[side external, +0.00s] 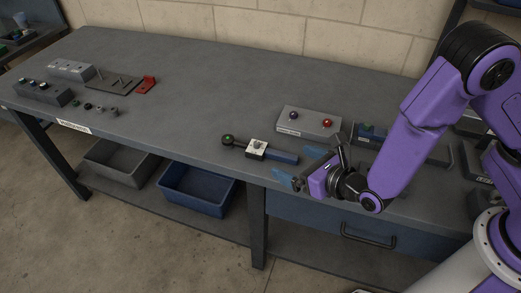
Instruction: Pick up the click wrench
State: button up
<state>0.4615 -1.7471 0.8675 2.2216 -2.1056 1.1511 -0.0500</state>
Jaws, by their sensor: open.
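What looks like the click wrench (282,157) lies near the front edge of the bench. It has a round dark head with a green spot at its left end, a pale block-like part along its middle and a blue handle pointing right. My gripper (299,167) is open and empty, with blue finger pads. It is by the right end of the blue handle, near the bench's front edge. I cannot tell its exact height above the bench or whether it touches the handle.
A grey box (308,123) with a purple and a red knob stands behind the wrench. More dark items lie to the right, partly behind my arm. Blocks, a red bracket (146,85) and small parts sit at the far left. The middle of the bench (200,90) is clear.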

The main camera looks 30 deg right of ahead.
send_near(258, 145)
jog(key=x, duration=0.5)
jog(key=shift+w+d+f, duration=0.15)
jog(key=shift+f, duration=0.35)
jog(key=shift+x, duration=2.6)
jog(key=shift+r, duration=0.2)
jog(key=c, duration=1.4)
jog(key=shift+r, duration=0.2)
